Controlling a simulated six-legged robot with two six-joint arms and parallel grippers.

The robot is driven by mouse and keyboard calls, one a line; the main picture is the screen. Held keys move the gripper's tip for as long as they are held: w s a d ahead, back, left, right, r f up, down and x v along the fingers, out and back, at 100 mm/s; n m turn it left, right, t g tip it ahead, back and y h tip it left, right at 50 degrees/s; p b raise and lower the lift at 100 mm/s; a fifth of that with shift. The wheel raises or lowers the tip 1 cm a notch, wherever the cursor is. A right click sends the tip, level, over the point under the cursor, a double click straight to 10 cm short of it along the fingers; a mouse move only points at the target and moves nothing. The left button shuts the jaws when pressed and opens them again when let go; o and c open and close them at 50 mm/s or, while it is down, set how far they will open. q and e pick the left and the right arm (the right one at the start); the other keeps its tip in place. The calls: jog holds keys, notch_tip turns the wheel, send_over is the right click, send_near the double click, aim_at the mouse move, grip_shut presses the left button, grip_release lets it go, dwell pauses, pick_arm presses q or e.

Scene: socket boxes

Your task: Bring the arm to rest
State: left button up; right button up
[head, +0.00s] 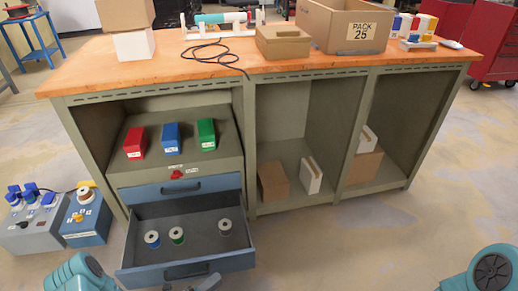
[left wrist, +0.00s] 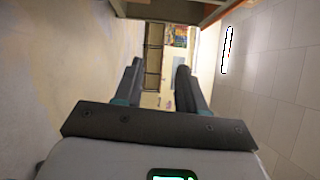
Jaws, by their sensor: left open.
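My left gripper (left wrist: 160,68) shows in the left wrist view with its two dark fingers apart and nothing between them. In the head view, only a small part of what seems to be this gripper (head: 207,283) shows at the bottom edge, in front of the open drawer's handle. I cannot tell there whether it touches the drawer. My teal left arm link shows at the lower left. A teal link of my right arm shows at the lower right corner; its gripper is out of view.
The lower drawer (head: 190,270) stands pulled out, with three spools inside. Red (head: 135,143), blue (head: 172,136) and green (head: 207,134) boxes sit on the shelf above. Floor right of the drawer is clear.

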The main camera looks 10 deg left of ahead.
pick_arm(q)
jog(key=s+d+r+m+g+h, duration=0.2)
jog(key=d+r+m+g+h, duration=0.1)
jog(key=d+m+g, duration=0.3)
jog(key=s+d+r+m+g+h, duration=0.2)
jog(key=d+r+m+g+h, duration=0.1)
jog(key=d+m, duration=0.3)
jog(key=s+d+m+g+y, duration=0.4)
jog(key=s+d+m+g, duration=0.2)
jog(key=s+m+g, duration=0.6)
jog(key=s+a+f+m+y, duration=0.35)
jog(key=m+y, duration=0.25)
jog(key=m, duration=0.4)
jog(key=w+a+f+m+t+y, duration=0.25)
jog(key=w+m+t, duration=0.35)
jog(key=m, duration=0.4)
notch_tip(320, 180, up, 28)
jog(key=p, duration=2.7)
jog(key=shift+w+a+p, duration=0.3)
jog(key=shift+w+a, duration=0.05)
jog(key=shift+w, duration=0.05)
